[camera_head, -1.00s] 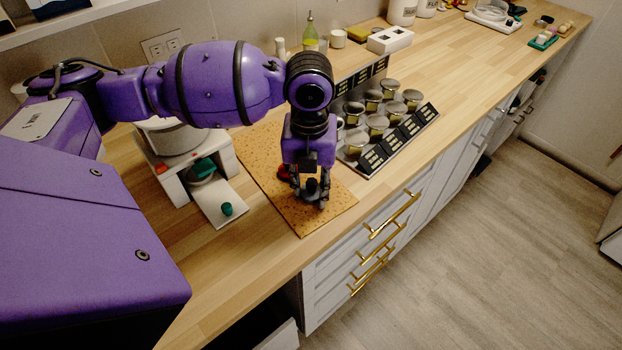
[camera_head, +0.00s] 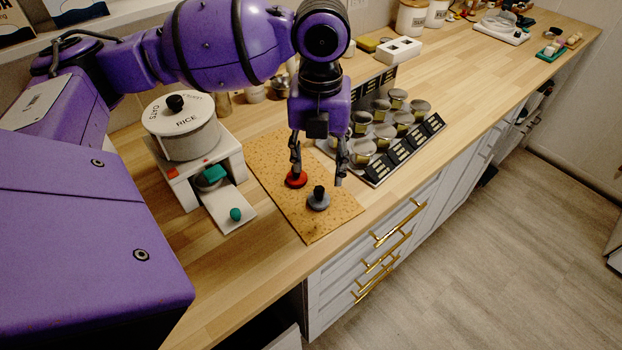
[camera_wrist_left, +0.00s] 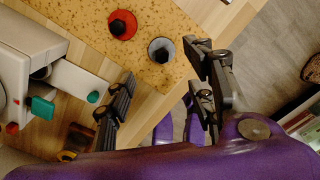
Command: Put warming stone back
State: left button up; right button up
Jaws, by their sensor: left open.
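A speckled tan board (camera_head: 268,172) lies on the counter. On it sit a red disc with a dark knob (camera_head: 297,180) and a grey disc with a black knob (camera_head: 318,203). The wrist view shows the red disc (camera_wrist_left: 121,30) and grey disc (camera_wrist_left: 160,55) side by side, apart. I cannot tell which of them is the warming stone. My left gripper (camera_head: 318,172) is open and empty above the board; one finger partly overlaps the red disc in the head view. The wrist view shows its fingers (camera_wrist_left: 165,95) spread apart. My right gripper is not in view.
A white stand with a green-knobbed tray (camera_head: 228,207) and a lidded pot (camera_head: 182,125) is left of the board. A black rack of metal cups (camera_head: 382,135) stands to the right. The counter's front edge is close to the board.

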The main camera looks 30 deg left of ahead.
pick_arm(q)
jog(key=shift+r, duration=1.45)
